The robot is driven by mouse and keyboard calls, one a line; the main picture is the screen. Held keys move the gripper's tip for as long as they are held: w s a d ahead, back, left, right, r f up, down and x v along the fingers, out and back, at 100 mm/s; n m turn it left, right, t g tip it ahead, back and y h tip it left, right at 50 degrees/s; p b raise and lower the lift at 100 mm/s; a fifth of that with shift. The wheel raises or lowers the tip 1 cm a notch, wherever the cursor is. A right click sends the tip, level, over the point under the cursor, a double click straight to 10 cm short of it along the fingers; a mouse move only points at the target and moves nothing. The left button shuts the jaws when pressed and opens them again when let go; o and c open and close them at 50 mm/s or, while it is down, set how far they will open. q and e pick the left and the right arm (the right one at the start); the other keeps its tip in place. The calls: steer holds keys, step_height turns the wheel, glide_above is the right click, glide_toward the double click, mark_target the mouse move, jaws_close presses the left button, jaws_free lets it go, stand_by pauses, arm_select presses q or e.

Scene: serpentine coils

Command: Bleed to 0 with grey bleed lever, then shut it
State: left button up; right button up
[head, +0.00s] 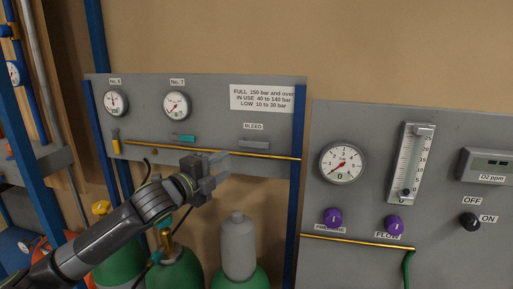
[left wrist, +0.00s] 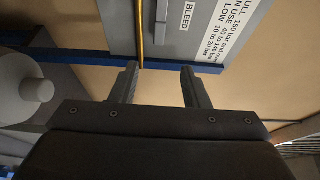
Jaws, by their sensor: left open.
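The grey bleed lever (head: 254,145) lies level on the left grey panel (head: 215,120), below the BLEED label (head: 253,126) and just above a brass pipe (head: 270,155). In the left wrist view, the lever (left wrist: 163,14) shows at the top edge, between the pipe and the label. My left gripper (head: 222,170) is open and empty, to the lower left of the lever and apart from it. Its two fingers show in the left wrist view (left wrist: 161,82), with nothing between them. Gauges No. 6 (head: 115,103) and No. 7 (head: 176,105) are on the same panel; their readings are too small to tell. My right gripper is not in view.
A teal lever (head: 183,138) and a yellow lever (head: 115,142) share the panel. Green cylinders (head: 180,272) stand below, one with a grey top (head: 239,245). The right panel (head: 440,130) has a gauge (head: 343,162), a flow tube (head: 411,165) and purple knobs (head: 333,217).

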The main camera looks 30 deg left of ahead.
mark_target(260, 146)
arm_select(q)
steer(key=w+p, duration=0.1)
steer(key=w, duration=0.4)
steer(key=w+d+p, duration=0.1)
steer(key=w, duration=0.4)
steer(key=w+d+p, duration=0.1)
steer(key=w+p, duration=0.1)
steer(key=w, duration=0.3)
steer(key=shift+d, duration=0.1)
jaws_close()
